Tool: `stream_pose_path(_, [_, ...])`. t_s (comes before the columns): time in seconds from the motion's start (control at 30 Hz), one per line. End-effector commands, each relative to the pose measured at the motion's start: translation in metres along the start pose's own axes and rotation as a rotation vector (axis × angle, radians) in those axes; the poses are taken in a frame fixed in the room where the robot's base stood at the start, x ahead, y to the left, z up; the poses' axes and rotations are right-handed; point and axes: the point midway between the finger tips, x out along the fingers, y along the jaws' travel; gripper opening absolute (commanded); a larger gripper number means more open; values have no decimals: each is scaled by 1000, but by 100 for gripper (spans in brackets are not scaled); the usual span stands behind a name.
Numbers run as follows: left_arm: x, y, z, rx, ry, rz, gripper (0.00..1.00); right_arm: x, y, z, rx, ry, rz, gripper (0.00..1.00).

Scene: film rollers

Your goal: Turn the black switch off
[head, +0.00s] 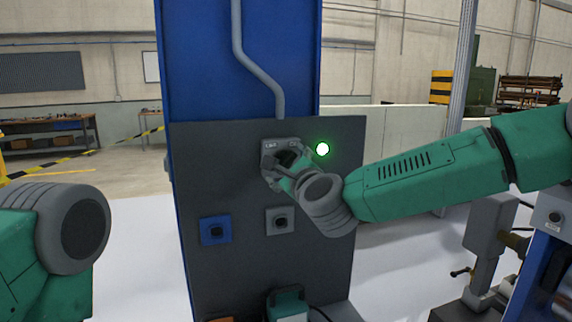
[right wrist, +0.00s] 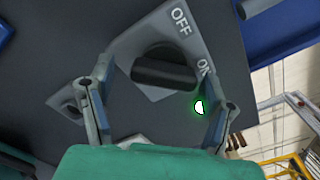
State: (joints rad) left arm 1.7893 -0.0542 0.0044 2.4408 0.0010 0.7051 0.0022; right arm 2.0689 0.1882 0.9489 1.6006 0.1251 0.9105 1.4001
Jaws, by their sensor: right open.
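The black switch (right wrist: 165,68) is a rotary knob on a light grey plate (right wrist: 150,30) with OFF and ON labels. In the right wrist view its bar lies nearly level, with its right end near the ON label. My right gripper (right wrist: 157,66) is open, with one finger on each side of the knob; I cannot tell whether they touch it. In the head view my right gripper (head: 281,163) is at the switch plate (head: 268,144) and hides most of the knob. A green lamp (head: 322,149) beside it is lit. My left gripper is out of view.
The dark grey panel (head: 340,205) also carries a blue-plated button (head: 215,230) and a grey-plated button (head: 279,221) below the switch. A grey conduit (head: 255,75) runs above it. Machinery (head: 487,240) stands at the right. A workbench (head: 40,137) is far back left.

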Motion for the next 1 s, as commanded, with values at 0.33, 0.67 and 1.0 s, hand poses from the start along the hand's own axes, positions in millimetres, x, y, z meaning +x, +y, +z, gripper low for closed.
stream_pose_path(0.33, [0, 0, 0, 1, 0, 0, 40, 1, 2, 1, -1, 1, 1, 34])
stream_pose_path(0.67, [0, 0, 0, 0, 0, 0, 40, 1, 0, 3, -14, -2, -2, 22])
stream_pose_path(1.0, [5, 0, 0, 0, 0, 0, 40, 1, 0, 5, -180, -6, -3, 22])
